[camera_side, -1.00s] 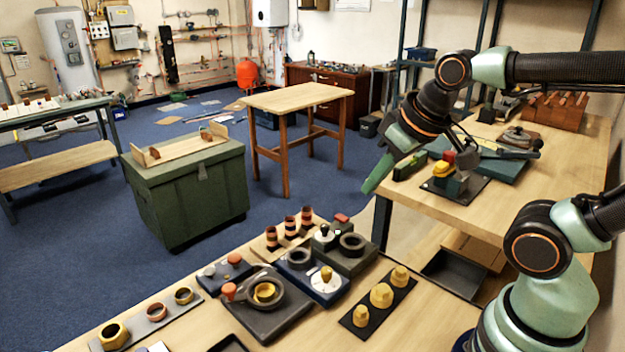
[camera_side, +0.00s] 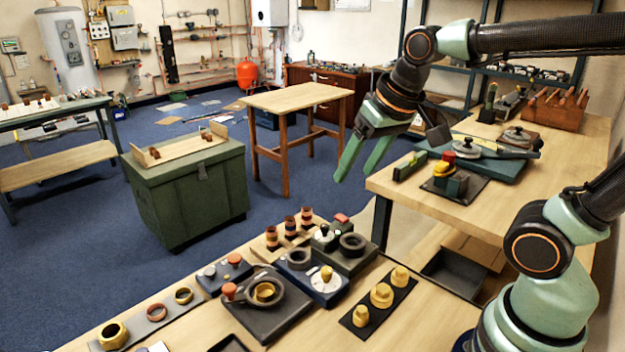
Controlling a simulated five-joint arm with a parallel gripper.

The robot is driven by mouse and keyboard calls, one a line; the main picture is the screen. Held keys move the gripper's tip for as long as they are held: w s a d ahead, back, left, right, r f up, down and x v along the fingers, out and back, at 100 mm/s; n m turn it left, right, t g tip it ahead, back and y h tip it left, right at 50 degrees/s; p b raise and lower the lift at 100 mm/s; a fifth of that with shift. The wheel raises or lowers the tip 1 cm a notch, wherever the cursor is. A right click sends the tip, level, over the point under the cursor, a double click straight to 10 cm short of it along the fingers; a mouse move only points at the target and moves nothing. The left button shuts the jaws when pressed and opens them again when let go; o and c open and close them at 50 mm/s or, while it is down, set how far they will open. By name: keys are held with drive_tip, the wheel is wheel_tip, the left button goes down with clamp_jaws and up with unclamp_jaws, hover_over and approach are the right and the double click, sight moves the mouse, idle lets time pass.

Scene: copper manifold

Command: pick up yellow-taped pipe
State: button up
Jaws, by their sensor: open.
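No pipe with yellow tape can be made out clearly. Three short upright copper-coloured pipes (camera_side: 290,227) with dark bands stand in a row on a wooden base at the back of the front bench. Their tape colours are too small to tell. My gripper (camera_side: 358,174) has green fingers. It is open and empty, in the air above and to the right of these pipes in the picture, pointing down and left. The two fingers show apart, and it touches nothing.
The front bench carries a dark round fixture (camera_side: 264,293), a black strip with yellow fittings (camera_side: 381,296) and a grey strip with rings (camera_side: 156,313). The right bench (camera_side: 450,212) holds a red-topped yellow fixture (camera_side: 447,172) and a wooden rack (camera_side: 553,108). A green chest (camera_side: 190,200) stands left.

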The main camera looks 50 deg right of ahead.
drive_tip(key=w+m+g, duration=0.1)
drive_tip(key=w+m, duration=0.3)
drive_tip(key=w, duration=0.3)
drive_tip(key=m+g, duration=0.4)
drive_tip(key=m, duration=0.7)
hover_over(272, 228)
wheel_tip(272, 228, down, 18)
drive_tip(key=shift+w+d+r, duration=0.1)
drive_tip(key=shift+w+r, duration=0.05)
drive_tip(key=shift+r, duration=0.1)
drive_tip(key=shift+s+f, duration=0.2)
drive_tip(key=shift+f, duration=2.5)
clamp_jaws()
